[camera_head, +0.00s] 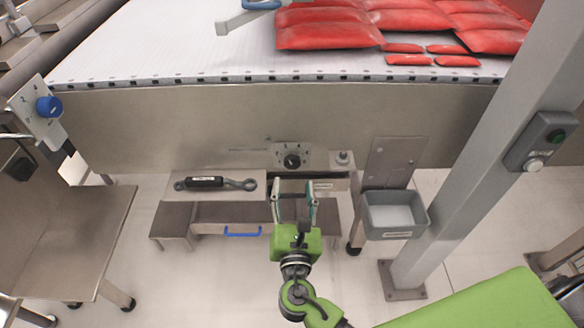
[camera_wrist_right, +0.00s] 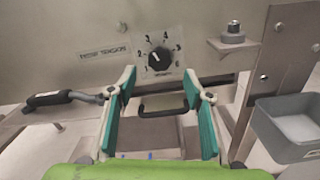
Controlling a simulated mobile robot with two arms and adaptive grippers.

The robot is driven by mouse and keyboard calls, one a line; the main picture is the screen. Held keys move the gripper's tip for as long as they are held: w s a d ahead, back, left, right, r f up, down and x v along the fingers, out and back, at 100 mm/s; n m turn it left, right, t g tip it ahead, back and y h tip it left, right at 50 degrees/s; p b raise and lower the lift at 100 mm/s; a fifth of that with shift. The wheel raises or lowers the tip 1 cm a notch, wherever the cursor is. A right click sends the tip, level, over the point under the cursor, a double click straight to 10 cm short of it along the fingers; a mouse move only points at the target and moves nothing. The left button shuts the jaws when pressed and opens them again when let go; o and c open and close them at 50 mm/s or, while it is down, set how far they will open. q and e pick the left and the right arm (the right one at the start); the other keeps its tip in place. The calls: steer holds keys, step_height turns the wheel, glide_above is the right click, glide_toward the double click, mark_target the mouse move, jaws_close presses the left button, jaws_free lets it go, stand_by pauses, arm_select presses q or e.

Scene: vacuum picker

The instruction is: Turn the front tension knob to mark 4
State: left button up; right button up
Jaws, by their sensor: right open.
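The front tension knob (camera_wrist_right: 160,59) is a round black knob on a pale dial plate with numbered marks, set in the steel front panel. It also shows in the head view (camera_head: 292,161). Its light pointer line seems to tilt up and left, but the exact mark is too small to tell. A label plate (camera_wrist_right: 102,53) reading as front tension sits left of the dial. My right gripper (camera_head: 294,190) is open and empty below and in front of the knob, apart from it. In the wrist view its green-padded fingers (camera_wrist_right: 158,82) stand either side below the dial.
A black-handled wrench (camera_head: 206,183) lies on a steel ledge at left. A grey bin (camera_head: 396,222) hangs at right by a thick post (camera_head: 480,150). A blue knob (camera_head: 48,107) on another dial is far left. Red packs (camera_head: 325,28) lie on the white belt.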

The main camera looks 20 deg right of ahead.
mark_target(293, 165)
steer(key=x, duration=0.7)
steer(key=shift+w+d+f, duration=0.1)
steer(key=shift+w, duration=0.25)
steer(key=c, duration=1.1)
